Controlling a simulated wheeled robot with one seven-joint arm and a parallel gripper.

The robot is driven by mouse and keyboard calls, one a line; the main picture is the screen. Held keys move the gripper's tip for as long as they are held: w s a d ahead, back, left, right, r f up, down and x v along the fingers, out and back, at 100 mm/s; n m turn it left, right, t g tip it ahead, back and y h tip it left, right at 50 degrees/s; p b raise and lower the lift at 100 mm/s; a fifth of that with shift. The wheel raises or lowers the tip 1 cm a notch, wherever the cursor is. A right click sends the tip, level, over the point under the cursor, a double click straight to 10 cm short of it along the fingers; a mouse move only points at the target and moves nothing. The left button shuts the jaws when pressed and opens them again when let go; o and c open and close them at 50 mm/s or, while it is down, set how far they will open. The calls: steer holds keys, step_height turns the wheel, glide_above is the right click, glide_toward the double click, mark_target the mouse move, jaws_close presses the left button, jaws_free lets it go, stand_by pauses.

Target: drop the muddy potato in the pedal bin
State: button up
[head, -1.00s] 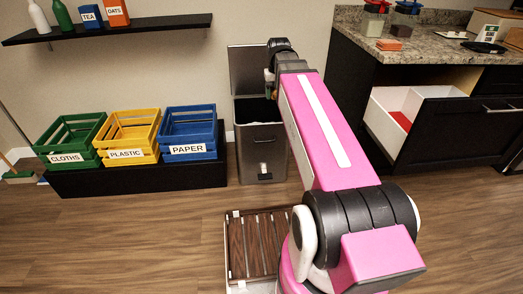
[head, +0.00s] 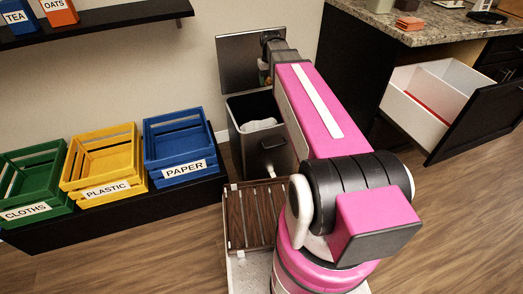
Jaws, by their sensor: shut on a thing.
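The pedal bin (head: 246,108) is a dark grey box against the wall, with its lid (head: 238,63) standing open. A pale liner or content (head: 258,125) shows inside it. My gripper (head: 264,74) is above the bin, in front of the lid, largely hidden behind my pink arm. It is shut on a small brownish thing (head: 263,67), taken as the muddy potato; only a sliver of it shows. How far above the bin's rim it hangs is hard to tell.
Green (head: 35,180), yellow (head: 103,160) and blue (head: 180,140) crates stand on a black bench left of the bin. An open white drawer (head: 425,105) juts out at right, under the granite counter (head: 385,25). A shelf (head: 110,22) hangs upper left.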

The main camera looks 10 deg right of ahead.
steer(key=w+f, duration=0.3)
steer(key=f, duration=1.2)
steer(key=w+f+n, duration=0.1)
steer(key=w+f, duration=0.3)
steer(key=f, duration=1.2)
steer(key=shift+w+d+n, duration=0.2)
steer(key=shift+w+n, duration=0.1)
steer(key=shift+f, duration=0.1)
steer(key=o, duration=1.1)
step_height(320, 180, up, 11)
steer(key=shift+f, duration=0.1)
